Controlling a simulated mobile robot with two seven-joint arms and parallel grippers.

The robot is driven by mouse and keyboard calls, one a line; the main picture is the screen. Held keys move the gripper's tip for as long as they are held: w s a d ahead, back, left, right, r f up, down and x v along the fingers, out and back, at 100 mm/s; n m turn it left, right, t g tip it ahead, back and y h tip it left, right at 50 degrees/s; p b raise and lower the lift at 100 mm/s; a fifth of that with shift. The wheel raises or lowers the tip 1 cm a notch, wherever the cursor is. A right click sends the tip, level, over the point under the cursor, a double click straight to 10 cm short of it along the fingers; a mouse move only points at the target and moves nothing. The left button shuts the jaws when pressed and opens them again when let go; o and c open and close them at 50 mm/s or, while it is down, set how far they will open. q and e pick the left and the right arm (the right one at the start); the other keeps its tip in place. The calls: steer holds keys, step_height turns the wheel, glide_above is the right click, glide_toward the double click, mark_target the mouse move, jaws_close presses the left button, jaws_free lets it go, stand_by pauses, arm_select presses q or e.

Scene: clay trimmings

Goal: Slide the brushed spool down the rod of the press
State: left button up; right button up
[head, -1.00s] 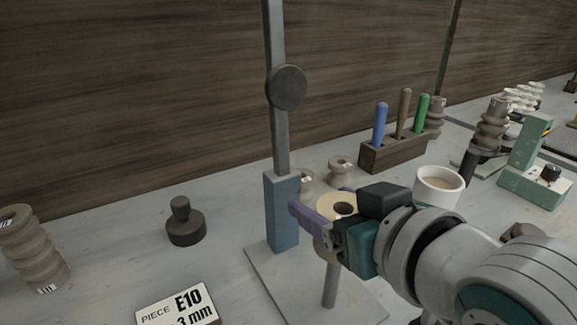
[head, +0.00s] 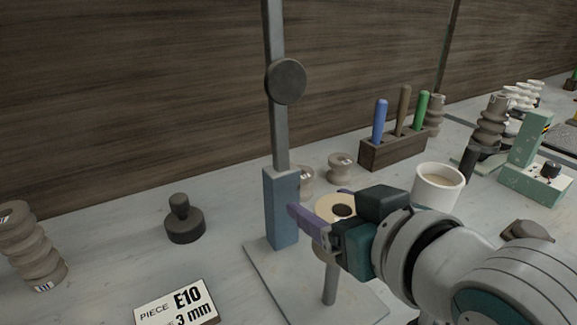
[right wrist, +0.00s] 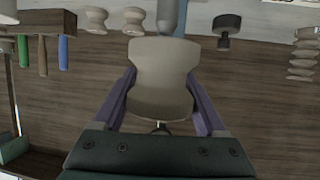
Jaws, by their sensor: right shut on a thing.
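The spool (head: 325,211), pale beige with a dark central hole, is held between the purple fingers of my right gripper (head: 318,212). In the right wrist view the waisted spool (right wrist: 162,80) sits upright between both fingers. The press has a blue column (head: 282,210), a grey base plate (head: 290,292) and a short upright rod (head: 330,285). The spool is over the rod, whose lower part shows beneath it. No rod tip shows above the hole, so I cannot tell how far the rod enters it. My left gripper is not in view.
Behind the press stand two small spools (head: 341,167) and a wooden block (head: 392,152) with coloured handles. A white cup (head: 437,188) is right of them, near my right arm. A dark knobbed weight (head: 184,222), a label card (head: 176,303) and stacked rings (head: 32,250) are left.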

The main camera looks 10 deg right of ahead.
arm_select(q)
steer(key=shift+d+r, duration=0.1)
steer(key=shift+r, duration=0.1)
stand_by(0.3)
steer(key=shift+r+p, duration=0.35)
steer(key=shift+p, duration=0.2)
stand_by(0.4)
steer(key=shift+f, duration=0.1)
arm_select(e)
steer(key=shift+f, duration=0.1)
stand_by(0.4)
steer(key=shift+f, duration=0.15)
steer(key=shift+f+b, duration=1.25)
steer(key=shift+f, duration=0.15)
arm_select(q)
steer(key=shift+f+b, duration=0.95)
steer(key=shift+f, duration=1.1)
arm_select(e)
steer(key=shift+f, duration=1.2)
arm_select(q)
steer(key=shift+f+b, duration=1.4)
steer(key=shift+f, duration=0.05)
arm_select(e)
steer(key=shift+f, duration=1.9)
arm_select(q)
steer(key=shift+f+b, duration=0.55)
arm_select(e)
steer(key=shift+f, duration=0.7)
steer(key=shift+f, duration=0.1)
